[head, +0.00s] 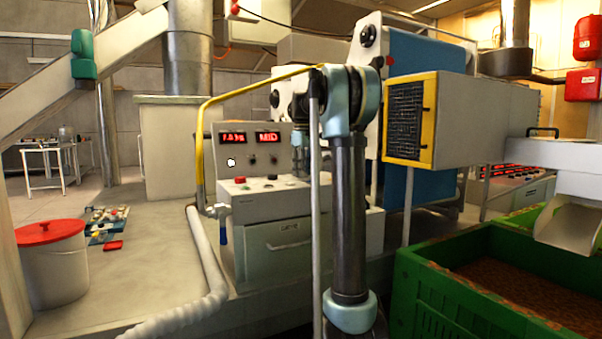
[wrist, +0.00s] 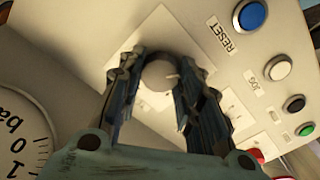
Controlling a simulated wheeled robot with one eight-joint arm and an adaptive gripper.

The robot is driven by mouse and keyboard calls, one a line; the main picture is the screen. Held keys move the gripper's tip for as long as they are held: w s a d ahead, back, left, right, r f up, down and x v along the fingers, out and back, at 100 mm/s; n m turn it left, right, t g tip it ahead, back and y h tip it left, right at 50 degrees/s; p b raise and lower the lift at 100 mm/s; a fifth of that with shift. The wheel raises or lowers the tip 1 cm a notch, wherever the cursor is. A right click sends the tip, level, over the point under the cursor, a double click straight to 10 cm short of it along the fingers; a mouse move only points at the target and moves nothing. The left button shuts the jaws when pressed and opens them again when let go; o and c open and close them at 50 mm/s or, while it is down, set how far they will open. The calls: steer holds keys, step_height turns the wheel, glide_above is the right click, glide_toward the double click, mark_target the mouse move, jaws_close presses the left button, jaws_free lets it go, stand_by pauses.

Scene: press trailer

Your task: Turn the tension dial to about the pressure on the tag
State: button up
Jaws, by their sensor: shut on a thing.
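The tension dial (wrist: 158,76) is a round grey knob with a pale pointer mark, on a white square plate in the wrist view. My gripper (wrist: 162,72) has its two dark ribbed fingers on either side of the knob, shut on it. In the head view my arm hides the dial. I cannot make out a pressure tag in either view.
Beside the dial are a blue RESET button (wrist: 250,15), a white JOG button (wrist: 278,68) and a red button (wrist: 258,156). A console with red displays (head: 233,137), a yellow pipe (head: 200,140) and a green crate (head: 440,290) stand near my arm.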

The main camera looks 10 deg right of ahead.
steer(key=m, duration=0.5)
steer(key=shift+w+m, duration=0.1)
steer(key=shift+m, duration=0.3)
steer(key=m, duration=0.4)
steer(key=shift+m, duration=0.4)
steer(key=o, duration=1.1)
steer(key=shift+r, duration=0.15)
step_height(320, 180, up, 12)
steer(key=shift+f, duration=0.2)
